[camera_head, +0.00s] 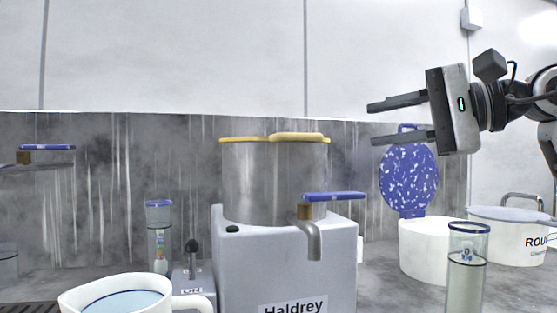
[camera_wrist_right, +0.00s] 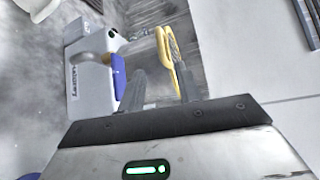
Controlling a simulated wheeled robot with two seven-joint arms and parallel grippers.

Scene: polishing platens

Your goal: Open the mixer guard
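The mixer (camera_head: 285,255) is a grey machine labelled Haldrey with a steel bowl (camera_head: 265,180) on top. The yellow mixer guard (camera_head: 245,139) lies flat over the bowl's rim, with a thicker yellow bar at its right; it looks closed. My right gripper (camera_head: 370,122) is open and empty, up and to the right of the guard, fingers pointing left. In the right wrist view the gripper (camera_wrist_right: 160,78) shows both fingers apart, with the yellow guard (camera_wrist_right: 165,45) beyond them and the mixer (camera_wrist_right: 88,85) at left. No contact with the guard shows. My left gripper is not in view.
A blue-handled tap (camera_head: 333,196) sticks out at the mixer's front. A blue speckled lid (camera_head: 408,180) stands upright on a white pot (camera_head: 425,250), below my right gripper.

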